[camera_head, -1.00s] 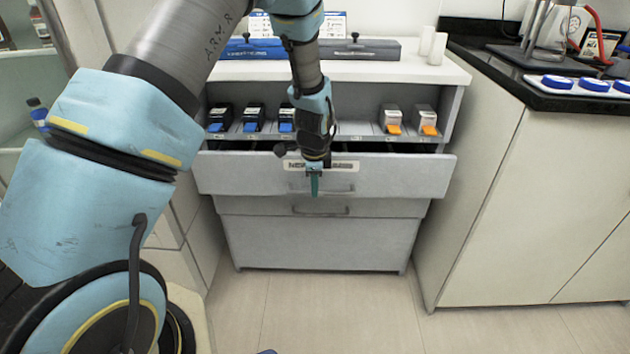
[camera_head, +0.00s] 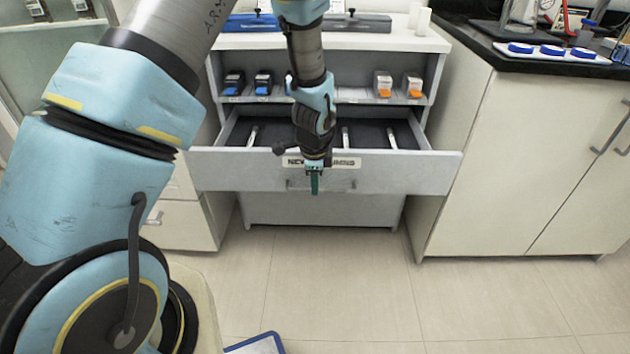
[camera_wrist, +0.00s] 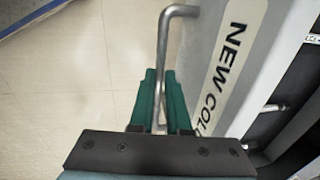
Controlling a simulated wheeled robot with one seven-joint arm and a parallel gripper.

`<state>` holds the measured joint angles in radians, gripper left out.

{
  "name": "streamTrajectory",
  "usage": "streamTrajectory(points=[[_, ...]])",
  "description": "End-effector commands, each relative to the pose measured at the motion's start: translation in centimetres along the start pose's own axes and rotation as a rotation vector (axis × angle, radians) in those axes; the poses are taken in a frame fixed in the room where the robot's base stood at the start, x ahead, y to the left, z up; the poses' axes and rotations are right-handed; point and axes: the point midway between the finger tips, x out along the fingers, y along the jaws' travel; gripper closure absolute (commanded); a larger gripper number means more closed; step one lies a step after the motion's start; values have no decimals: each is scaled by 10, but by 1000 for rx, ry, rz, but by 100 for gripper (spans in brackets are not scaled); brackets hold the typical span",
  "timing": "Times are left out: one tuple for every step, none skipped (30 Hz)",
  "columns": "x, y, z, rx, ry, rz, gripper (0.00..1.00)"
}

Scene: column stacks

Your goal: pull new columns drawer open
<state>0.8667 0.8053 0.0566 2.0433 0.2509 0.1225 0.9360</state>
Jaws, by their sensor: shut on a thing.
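The new columns drawer (camera_head: 410,176) is pulled well out of the grey cabinet, and its dark inside shows in the head view. Several pale columns lie in it. Its label, partly covered by my arm in the head view, reads "NEW COL..." in the wrist view (camera_wrist: 230,65). My gripper (camera_head: 315,183) is at the middle of the drawer front. In the wrist view its green fingers (camera_wrist: 160,97) are shut around the metal bar handle (camera_wrist: 167,40).
Cartridges with blue tabs (camera_head: 264,83) and orange tabs (camera_head: 413,85) stand on the shelf above the drawer. A white cabinet (camera_head: 510,165) stands close on the right. A blue-rimmed tray (camera_head: 262,345) lies on the floor at the bottom. The floor in front is otherwise clear.

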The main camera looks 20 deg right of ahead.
Motion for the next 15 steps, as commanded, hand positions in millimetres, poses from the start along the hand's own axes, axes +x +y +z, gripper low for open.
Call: streamTrajectory(points=[[0,0,0,-1,0,-1,100],[0,1,0,-1,0,-1,100],[0,1,0,-1,0,-1,100],[0,1,0,-1,0,-1,100],[0,1,0,-1,0,-1,100],[0,1,0,-1,0,-1,100],[0,1,0,-1,0,-1,100],[0,1,0,-1,0,-1,100],[0,1,0,-1,0,-1,100],[0,1,0,0,0,-1,100],[0,1,0,0,0,-1,100],[0,1,0,0,0,-1,100],[0,1,0,0,0,-1,100],[0,1,0,0,0,-1,82],[0,1,0,0,0,0,77]])
